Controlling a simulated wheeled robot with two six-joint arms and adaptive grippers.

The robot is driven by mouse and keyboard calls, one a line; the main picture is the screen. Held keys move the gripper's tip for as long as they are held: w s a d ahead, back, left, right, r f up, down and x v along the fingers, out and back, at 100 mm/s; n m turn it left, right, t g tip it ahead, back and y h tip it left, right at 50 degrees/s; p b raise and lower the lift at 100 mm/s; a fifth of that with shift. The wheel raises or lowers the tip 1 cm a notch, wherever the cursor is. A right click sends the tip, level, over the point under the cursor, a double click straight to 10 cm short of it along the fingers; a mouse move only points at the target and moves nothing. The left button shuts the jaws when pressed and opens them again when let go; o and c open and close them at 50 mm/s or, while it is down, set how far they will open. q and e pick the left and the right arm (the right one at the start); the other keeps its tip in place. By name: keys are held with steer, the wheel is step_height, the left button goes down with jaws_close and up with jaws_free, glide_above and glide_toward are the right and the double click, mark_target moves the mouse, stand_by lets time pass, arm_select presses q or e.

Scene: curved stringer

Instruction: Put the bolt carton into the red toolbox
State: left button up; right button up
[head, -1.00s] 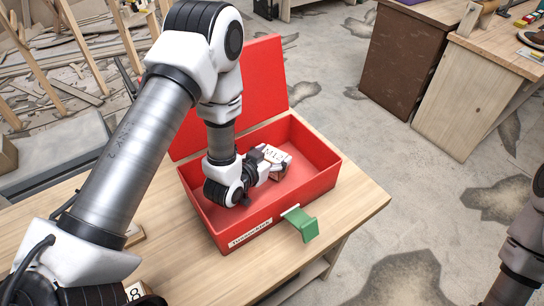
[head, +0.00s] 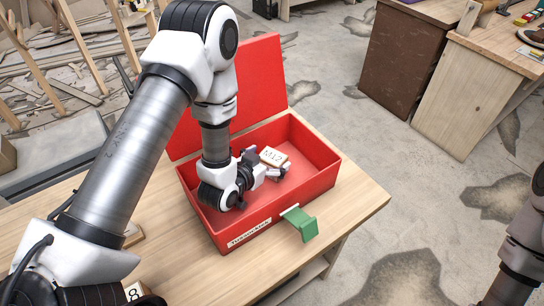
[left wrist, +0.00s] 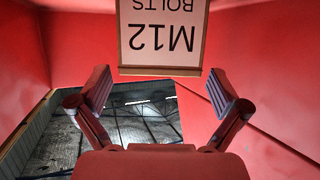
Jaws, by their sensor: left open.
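The bolt carton (head: 273,156) is a small box with a white label reading M12, inside the open red toolbox (head: 265,212). It also shows in the left wrist view (left wrist: 158,38), its BOLTS label upside down. My left gripper (head: 275,173) reaches down into the toolbox beside the carton. In the left wrist view, the left gripper (left wrist: 160,92) is open, its two fingers apart with nothing between them, and the carton lies beyond the tips. The toolbox lid stands raised at the back. My right arm shows at the right edge, but its gripper is out of view.
The toolbox stands on a wooden table (head: 355,195). A green latch (head: 302,226) sticks out from its front wall. Small labelled blocks lie near my left arm, partly hidden. Other benches stand at the upper right, with open floor between.

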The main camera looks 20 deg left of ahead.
arm_select(q)
steer(key=b+v, duration=0.1)
steer(key=v, duration=0.4)
steer(key=shift+s+a, duration=0.1)
steer(key=shift+s+r, duration=0.2)
steer(key=shift+s, duration=0.15)
